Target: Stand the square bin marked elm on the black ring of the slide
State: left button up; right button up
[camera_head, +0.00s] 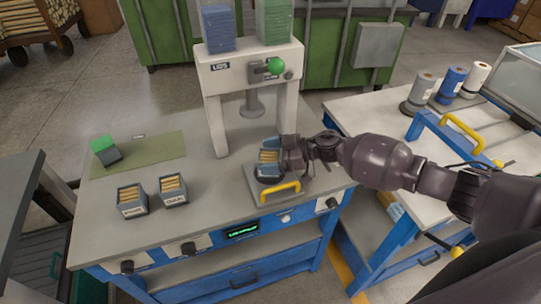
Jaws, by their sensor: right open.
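A square blue-grey bin (268,158) filled with wooden pieces is at the slide (256,189), a grey plate with a yellow handle (281,192). It appears to stand upright on the black ring (270,178), which shows only at its lower edge. Its label is not readable here. My right gripper (284,153) is open at the bin's right side, reaching in from the right. Whether its fingers touch the bin, I cannot tell. Two similar bins, a left one (131,201) and a right one (173,190), stand on the bench with small labels. My left gripper is not in view.
The white press marked LIDS (248,70) stands behind the slide. A green-topped dark block (106,151) sits on an olive mat (150,157) at the left. Rolls (451,85) and a blue frame with a yellow handle (440,130) are on the right table. The bench's front middle is clear.

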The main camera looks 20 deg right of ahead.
jog(key=shift+s+a+f, duration=0.15)
jog(key=shift+s+f, duration=0.2)
jog(key=shift+f, duration=0.45)
jog(key=shift+r, duration=0.15)
jog(key=w+r+v, duration=0.1)
jog(key=v, duration=1.1)
jog(key=s+a+m+t, duration=0.4)
jog(key=s+a+t, duration=0.2)
jog(key=a+t, duration=0.25)
jog(key=s+d+f+m+g+h, duration=0.1)
jog(key=s+d+f+m+h, duration=0.3)
jog(key=s+f+h, duration=0.3)
jog(key=s+d+f+m+g+h, duration=0.1)
jog(key=s+d+f+m+h, duration=0.3)
jog(key=s, duration=0.5)
notch_tip(320, 180, down, 4)
jog(key=m+h, duration=0.1)
jog(key=h, duration=0.1)
jog(key=shift+s+d+h, duration=0.2)
jog(key=shift+d+h, duration=0.1)
jog(key=shift+h, duration=0.1)
jog(key=shift+r, duration=0.15)
